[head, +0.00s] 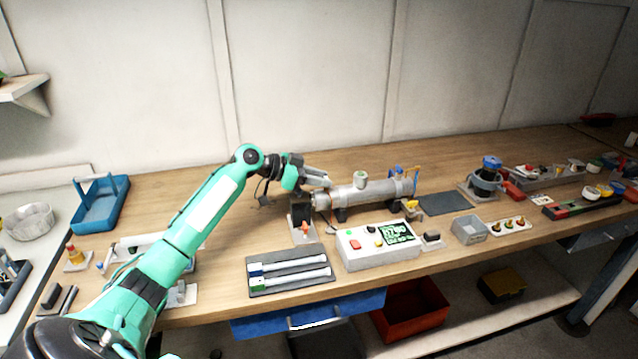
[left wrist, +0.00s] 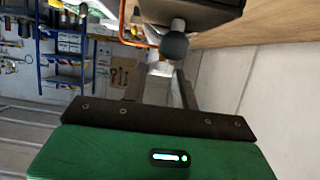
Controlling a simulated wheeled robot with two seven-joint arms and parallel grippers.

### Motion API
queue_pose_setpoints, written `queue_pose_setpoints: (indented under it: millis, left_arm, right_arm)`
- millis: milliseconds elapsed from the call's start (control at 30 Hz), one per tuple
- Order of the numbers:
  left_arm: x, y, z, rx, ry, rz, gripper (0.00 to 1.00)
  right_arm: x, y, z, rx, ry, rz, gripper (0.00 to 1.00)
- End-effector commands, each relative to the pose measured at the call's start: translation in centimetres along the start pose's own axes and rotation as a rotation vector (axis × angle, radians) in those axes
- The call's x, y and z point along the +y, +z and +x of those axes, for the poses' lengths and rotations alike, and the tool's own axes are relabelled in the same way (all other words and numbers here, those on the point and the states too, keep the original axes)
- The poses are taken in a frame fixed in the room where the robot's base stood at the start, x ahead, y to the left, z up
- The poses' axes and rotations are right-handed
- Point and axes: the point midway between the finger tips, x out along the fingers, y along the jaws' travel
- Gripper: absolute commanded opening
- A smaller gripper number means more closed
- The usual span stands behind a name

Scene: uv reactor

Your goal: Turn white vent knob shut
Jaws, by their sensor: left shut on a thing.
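The grey metal reactor tube (head: 375,190) lies on dark mounts at the middle of the bench. My left gripper (head: 322,181) reaches in from the left, at the tube's left end above a black block (head: 300,207). In the left wrist view its fingers (left wrist: 160,76) close around a small pale piece, which looks like the white vent knob (left wrist: 160,68). The knob is mostly hidden by the fingers, and its angle cannot be read. A dark ball-shaped part (left wrist: 174,46) shows just beyond the fingertips. My right gripper is not in view.
A white control box (head: 378,245) with a lit display stands in front of the tube. A dark tray (head: 262,288) with white tubes lies at front left. A pale cylinder (head: 361,179) stands on the tube. A blue tray (head: 98,212) is at far left. The bench behind the tube is clear.

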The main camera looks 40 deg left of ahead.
Motion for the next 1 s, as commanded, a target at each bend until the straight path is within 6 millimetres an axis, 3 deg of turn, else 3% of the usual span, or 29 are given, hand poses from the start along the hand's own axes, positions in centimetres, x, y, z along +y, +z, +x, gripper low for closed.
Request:
queue_pose_setpoints:
  millis: [433, 467, 533, 867, 1000]
  left_arm:
    - [0.0, -0.1, 0.0, 0.001, 0.003, 0.002, 0.06]
    - [0.0, -0.1, 0.0, 0.001, 0.003, 0.002, 0.35]
    - [0.0, -0.1, 0.0, 0.001, 0.003, 0.002, 0.49]
    - [0.0, 0.0, -0.2, 0.0, 0.003, 0.002, 0.51]
    - [-0.1, 0.2, -1.5, -0.001, 0.002, 0.003, 0.51]
  right_arm:
    - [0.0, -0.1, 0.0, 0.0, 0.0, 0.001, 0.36]
    - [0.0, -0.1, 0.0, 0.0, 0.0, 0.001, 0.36]
    - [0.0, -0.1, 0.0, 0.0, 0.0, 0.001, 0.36]
    - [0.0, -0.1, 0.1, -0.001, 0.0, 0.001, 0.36]
    - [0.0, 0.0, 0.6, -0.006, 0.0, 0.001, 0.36]
